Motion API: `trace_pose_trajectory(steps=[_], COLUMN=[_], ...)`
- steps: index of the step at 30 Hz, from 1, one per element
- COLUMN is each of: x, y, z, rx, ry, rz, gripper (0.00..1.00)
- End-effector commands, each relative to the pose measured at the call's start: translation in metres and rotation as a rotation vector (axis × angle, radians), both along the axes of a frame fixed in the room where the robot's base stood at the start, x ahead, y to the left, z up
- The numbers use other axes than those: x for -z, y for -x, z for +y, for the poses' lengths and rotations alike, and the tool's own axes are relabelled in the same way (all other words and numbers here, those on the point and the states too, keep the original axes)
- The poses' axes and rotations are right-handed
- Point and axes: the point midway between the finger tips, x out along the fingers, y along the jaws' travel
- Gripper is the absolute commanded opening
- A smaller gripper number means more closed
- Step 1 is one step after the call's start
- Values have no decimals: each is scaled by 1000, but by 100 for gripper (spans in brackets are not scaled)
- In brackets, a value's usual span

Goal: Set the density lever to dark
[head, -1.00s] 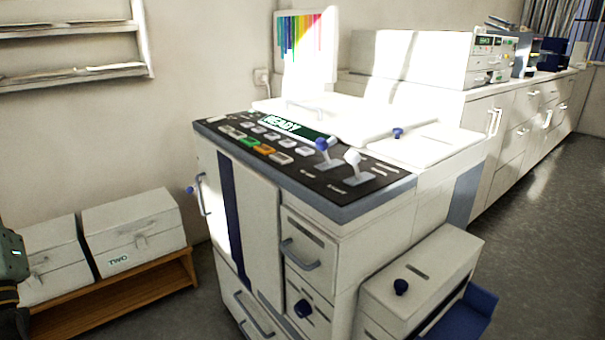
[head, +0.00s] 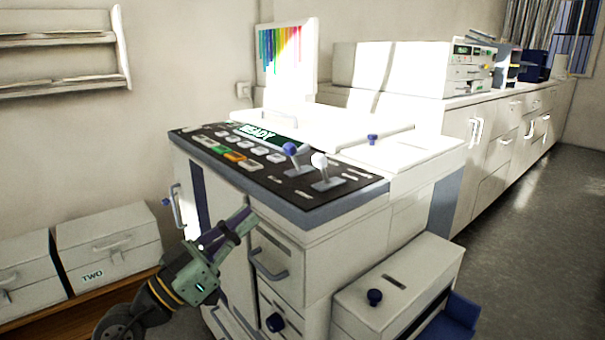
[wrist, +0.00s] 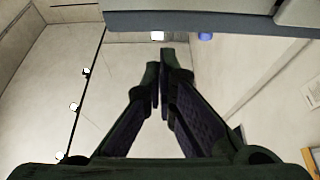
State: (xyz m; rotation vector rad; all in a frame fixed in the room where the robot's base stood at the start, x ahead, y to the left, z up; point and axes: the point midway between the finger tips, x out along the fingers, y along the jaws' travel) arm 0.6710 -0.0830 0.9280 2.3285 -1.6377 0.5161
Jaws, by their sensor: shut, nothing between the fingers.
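The duplicator's dark control panel (head: 270,165) carries a lit READY display and two levers. One lever has a blue knob (head: 290,149), the other a white knob (head: 319,159). The labels by the levers are too small to read, so I cannot tell which is the density lever. My gripper (head: 246,218) is in front of the machine's front face, below the panel edge and left of both levers. Its fingers are together and empty. In the wrist view, my gripper's fingertips (wrist: 163,55) meet near the middle, with a small blue knob (wrist: 205,36) beyond them.
The panel's front edge (head: 320,217) juts above my gripper. A grey drawer handle (head: 268,266) sticks out to its right. A low white box (head: 400,285) with a blue knob stands at right. White boxes (head: 108,240) sit on a wooden bench at left. Open floor lies at far right.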

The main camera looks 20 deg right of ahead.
Motion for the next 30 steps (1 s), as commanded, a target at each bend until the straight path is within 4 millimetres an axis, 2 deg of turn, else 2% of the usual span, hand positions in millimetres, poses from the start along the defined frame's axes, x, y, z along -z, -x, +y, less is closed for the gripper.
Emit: trace_pose_trajectory(steps=[5,8,21,30], x=[-3,-9,-48,-60], y=[-1,-4,-32,-43], z=[-3,-12,-89,-117], rx=[-1,1,1,-3], ry=[1,1,1,1], rz=[0,0,0,1], gripper=[0,0,0,0])
